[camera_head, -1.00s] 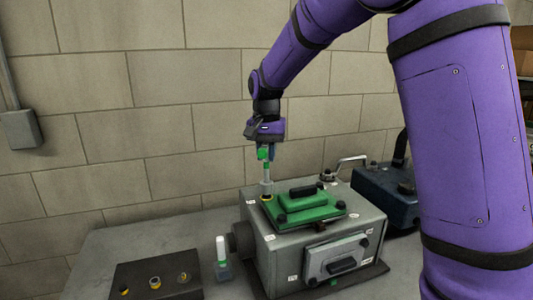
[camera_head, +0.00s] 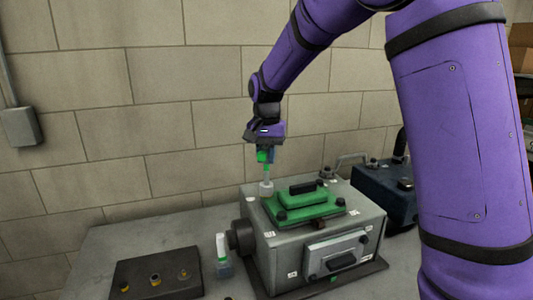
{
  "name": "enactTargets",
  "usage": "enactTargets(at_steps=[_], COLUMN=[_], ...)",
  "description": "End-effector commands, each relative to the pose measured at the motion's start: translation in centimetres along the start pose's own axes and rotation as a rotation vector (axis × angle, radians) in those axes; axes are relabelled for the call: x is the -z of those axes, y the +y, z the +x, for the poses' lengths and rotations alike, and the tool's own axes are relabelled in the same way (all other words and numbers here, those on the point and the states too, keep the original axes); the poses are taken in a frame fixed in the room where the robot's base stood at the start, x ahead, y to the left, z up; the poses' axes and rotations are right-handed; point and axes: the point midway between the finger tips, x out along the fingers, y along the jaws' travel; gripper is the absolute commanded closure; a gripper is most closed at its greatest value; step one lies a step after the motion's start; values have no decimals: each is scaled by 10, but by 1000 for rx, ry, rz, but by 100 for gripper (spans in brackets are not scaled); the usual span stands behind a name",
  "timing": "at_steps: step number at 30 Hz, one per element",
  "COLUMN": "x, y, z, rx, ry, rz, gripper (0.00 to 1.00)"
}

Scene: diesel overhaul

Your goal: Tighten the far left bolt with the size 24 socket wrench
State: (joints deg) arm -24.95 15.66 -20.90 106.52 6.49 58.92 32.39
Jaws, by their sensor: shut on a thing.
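My gripper (camera_head: 263,153) points down above the far left corner of the engine's top, shut on the green part of the socket wrench (camera_head: 266,186). The wrench hangs upright, and its grey socket end is at the far left corner of the green cover (camera_head: 304,204). The far left bolt is hidden beneath the socket, so I cannot tell whether they touch. Dark bolts show at other corners of the cover. The grey engine block (camera_head: 290,250) stands on the workbench. The size marking on the wrench is too small to read.
A dark rack (camera_head: 158,273) with several yellow-ringed holes lies at the front left. A small bottle with a white top (camera_head: 222,250) stands between rack and engine. A dark blue case (camera_head: 385,190) is behind right. The bench (camera_head: 150,235) is clear at the back left.

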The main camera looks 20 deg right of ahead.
Motion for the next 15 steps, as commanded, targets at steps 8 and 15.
enactTargets(at_steps=[8,15], x=[-1,0], y=[-1,0], z=[0,0], rx=[0,0], ry=[1,1], rz=[290,578], gripper=[100,100])
